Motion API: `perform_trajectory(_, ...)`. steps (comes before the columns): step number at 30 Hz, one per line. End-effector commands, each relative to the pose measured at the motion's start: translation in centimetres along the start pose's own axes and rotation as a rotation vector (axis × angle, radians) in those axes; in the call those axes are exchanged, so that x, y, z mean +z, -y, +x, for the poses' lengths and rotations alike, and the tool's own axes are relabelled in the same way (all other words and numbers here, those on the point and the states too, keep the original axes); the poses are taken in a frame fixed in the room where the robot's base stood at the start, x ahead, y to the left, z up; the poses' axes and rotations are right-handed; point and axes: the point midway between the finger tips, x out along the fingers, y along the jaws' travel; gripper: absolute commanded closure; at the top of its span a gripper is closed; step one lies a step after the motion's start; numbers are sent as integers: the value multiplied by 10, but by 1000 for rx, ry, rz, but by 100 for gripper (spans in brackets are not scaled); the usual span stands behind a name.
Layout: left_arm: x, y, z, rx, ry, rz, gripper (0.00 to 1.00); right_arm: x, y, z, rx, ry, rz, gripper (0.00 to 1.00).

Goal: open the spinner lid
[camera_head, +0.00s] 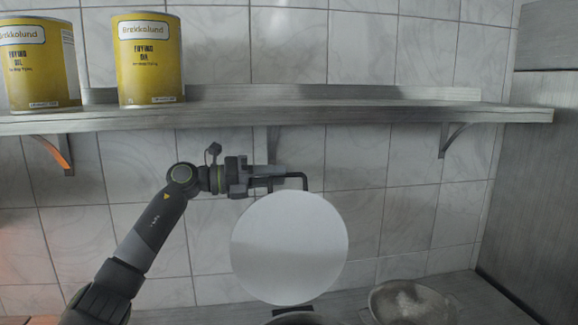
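The spinner lid (289,247) is a round, pale grey disc. It stands raised with its flat face towards me, above a dark round rim (296,319) at the bottom edge of the picture. A small black piece (292,310) sits at the lid's lower edge. A black bracket-shaped handle (304,178) shows at the lid's top edge. My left gripper (272,179) is at this handle, and its fingers look closed around the bar, though the contact is partly hidden. The inside of the spinner is hardly visible. My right gripper is out of view.
A metal shelf (340,112) runs across just above my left gripper, with brackets (454,138) below it. Two yellow frying oil cans (148,60) stand on its left part. A bowl-like metal basket (410,303) is at lower right. A metal panel (530,180) closes the right side.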

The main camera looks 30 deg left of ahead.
Motion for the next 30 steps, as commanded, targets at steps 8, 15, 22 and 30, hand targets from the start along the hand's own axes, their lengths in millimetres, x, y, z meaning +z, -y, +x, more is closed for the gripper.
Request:
perform_trajectory(8,1,1,33,-1,0,-2,67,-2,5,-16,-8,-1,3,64)
perform_trajectory(15,0,0,38,1,0,0,67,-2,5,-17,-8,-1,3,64)
perform_trajectory(22,0,0,38,1,0,0,78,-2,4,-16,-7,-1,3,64)
perform_trajectory(30,0,0,38,1,0,1,100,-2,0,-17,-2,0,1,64)
